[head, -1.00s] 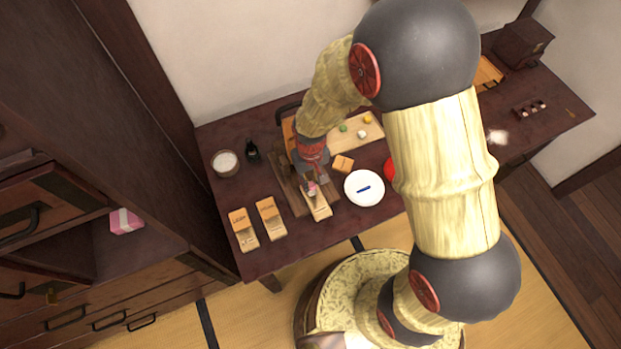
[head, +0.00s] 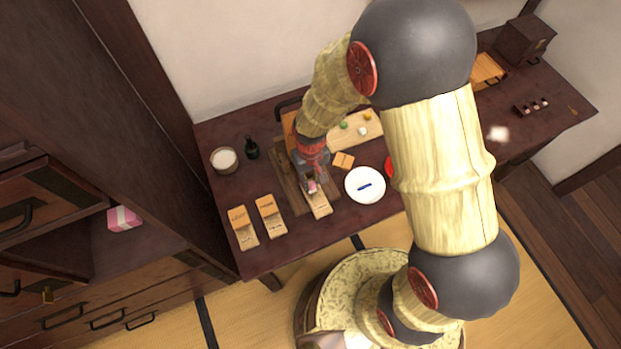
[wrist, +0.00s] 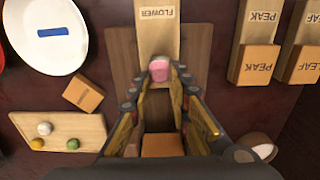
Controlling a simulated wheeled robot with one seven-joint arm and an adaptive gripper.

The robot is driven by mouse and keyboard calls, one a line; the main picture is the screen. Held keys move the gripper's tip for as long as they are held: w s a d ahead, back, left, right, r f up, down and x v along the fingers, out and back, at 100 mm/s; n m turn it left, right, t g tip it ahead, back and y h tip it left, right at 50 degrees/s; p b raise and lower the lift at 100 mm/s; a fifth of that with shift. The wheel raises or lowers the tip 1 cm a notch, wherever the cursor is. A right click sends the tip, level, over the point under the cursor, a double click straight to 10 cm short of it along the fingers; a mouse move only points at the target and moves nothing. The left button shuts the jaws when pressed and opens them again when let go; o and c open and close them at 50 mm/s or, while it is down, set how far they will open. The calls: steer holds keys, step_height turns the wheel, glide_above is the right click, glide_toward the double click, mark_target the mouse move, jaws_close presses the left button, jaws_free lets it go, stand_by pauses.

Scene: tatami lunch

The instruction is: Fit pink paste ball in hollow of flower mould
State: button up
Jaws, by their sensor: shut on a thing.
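The pink paste ball (wrist: 159,70) is held between the fingertips of my gripper (wrist: 159,82), which is shut on it. In the head view the ball (head: 312,187) shows just below my gripper (head: 311,180). The flower mould (wrist: 157,28) is a pale wooden block marked FLOWER, on a brown board; it also shows in the head view (head: 320,208). The ball is over the gripper-side end of the mould. The hollow is hidden behind the ball and fingers, and I cannot tell whether the ball touches it.
Two PEAK and LEAF moulds (wrist: 246,42) (wrist: 299,46) with orange-brown tops lie to one side. A white plate (wrist: 48,50) with a blue bar, an orange-brown block (wrist: 82,95) and a board (wrist: 85,122) with coloured balls lie opposite. A bowl (head: 225,160) and dark bottle (head: 252,148) stand behind.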

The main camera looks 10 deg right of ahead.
steer(key=shift+f, duration=0.4)
steer(key=o, duration=0.9)
steer(key=shift+r, duration=0.1)
stand_by(0.3)
steer(key=shift+r+p, duration=2.65)
steer(key=shift+r, duration=0.8)
